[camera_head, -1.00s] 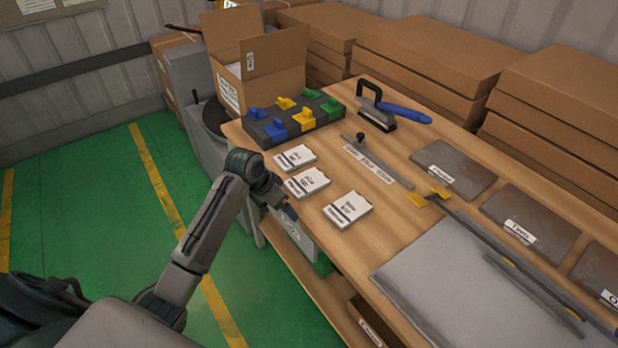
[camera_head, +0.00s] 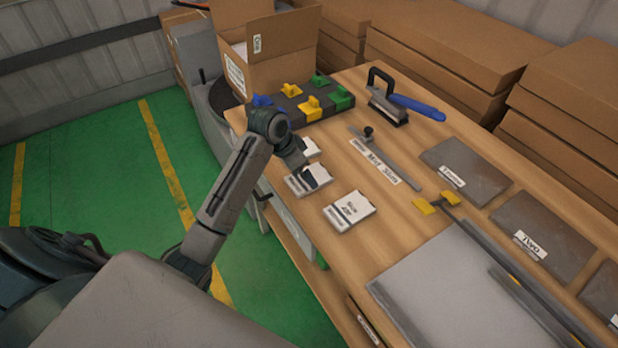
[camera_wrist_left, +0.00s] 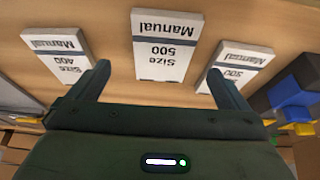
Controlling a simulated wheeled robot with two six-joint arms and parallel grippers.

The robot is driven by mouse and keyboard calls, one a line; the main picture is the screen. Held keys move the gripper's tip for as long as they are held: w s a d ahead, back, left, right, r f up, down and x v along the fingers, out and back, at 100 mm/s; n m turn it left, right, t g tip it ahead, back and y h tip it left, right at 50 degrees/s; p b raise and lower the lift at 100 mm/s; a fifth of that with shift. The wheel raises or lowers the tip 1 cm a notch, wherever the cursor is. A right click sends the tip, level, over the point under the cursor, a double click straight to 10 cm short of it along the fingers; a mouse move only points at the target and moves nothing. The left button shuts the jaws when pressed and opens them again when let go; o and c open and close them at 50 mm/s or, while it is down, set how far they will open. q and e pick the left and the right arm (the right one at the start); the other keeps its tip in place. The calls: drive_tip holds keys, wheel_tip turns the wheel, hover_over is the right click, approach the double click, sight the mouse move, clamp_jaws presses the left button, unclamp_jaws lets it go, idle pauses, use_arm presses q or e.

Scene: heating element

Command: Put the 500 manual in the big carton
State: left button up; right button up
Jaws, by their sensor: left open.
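The 500 manual (camera_wrist_left: 165,47), a white booklet with a dark band, lies on the table, centred ahead of my left gripper (camera_wrist_left: 175,85) in the wrist view. In the head view the 500 manual (camera_head: 298,186) is the middle of three and is partly covered by my left gripper (camera_head: 314,176). That gripper is open and empty, its fingers spread toward the manual; I cannot tell the height above it. The big carton (camera_head: 283,60) stands with flaps up at the table's far left end. My right gripper is out of view.
The 400 manual (camera_wrist_left: 62,55) and another manual (camera_wrist_left: 238,66) flank it. Behind them is a dark block with coloured clips (camera_head: 325,108). A blue-handled tool (camera_head: 400,105), a ruler-like metal strip (camera_head: 385,158) and grey plates lie to the right.

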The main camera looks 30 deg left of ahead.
use_arm(q)
drive_tip(key=shift+p+x, duration=0.65)
drive_tip(key=shift+x, duration=2)
drive_tip(key=shift+w+a, duration=0.15)
drive_tip(key=shift+w, duration=0.05)
drive_tip(key=shift+c, duration=0.5)
drive_tip(key=shift+r, duration=0.1)
drive_tip(key=c, duration=1.1)
